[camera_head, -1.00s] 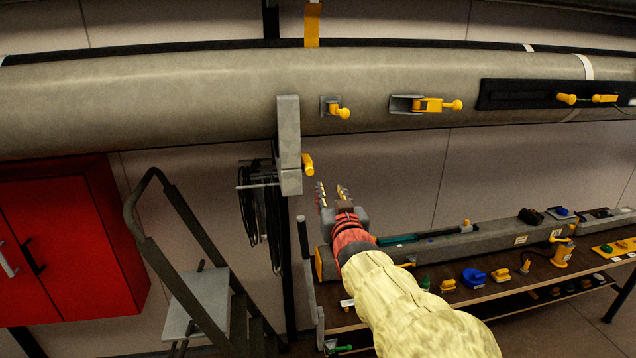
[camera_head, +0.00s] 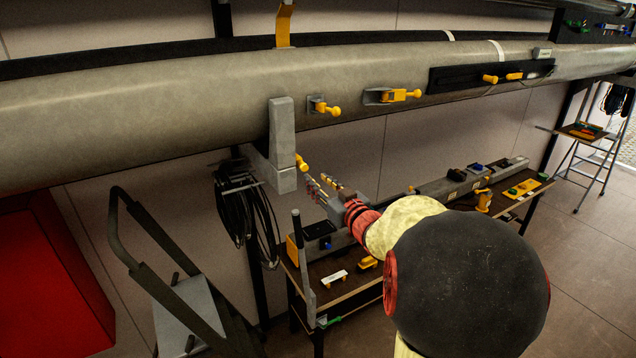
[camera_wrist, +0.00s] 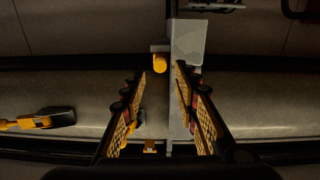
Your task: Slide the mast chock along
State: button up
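A grey L-shaped block, which looks like the mast chock (camera_head: 283,130), stands against the front of the long grey mast (camera_head: 180,92) and reaches under it. A yellow knob (camera_head: 302,163) sticks out from its lower part. My gripper (camera_head: 318,183) is open and empty, just below and right of the knob in the head view. In the wrist view, the knob (camera_wrist: 159,63) shows between the two spread fingertips of my gripper (camera_wrist: 161,75), seemingly a little beyond them. The chock (camera_wrist: 188,40) shows beside it, partly hidden by the right finger.
Yellow-handled fittings (camera_head: 400,95) and a black plate (camera_head: 460,78) sit on the mast to the right. A workbench (camera_head: 345,290) with small parts stands below my arm. A step ladder (camera_head: 185,305) and coiled cable (camera_head: 240,205) are at left.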

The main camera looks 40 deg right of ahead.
aim_at(307, 169)
jog(key=x, duration=0.3)
jog(key=b+x, duration=0.1)
jog(key=x, duration=0.3)
jog(key=shift+w+r, duration=0.15)
jog(key=shift+r, duration=0.1)
jog(key=shift+d+r, duration=0.1)
jog(key=shift+r, duration=0.1)
jog(key=shift+c, duration=0.2)
jog(key=shift+c, duration=0.5)
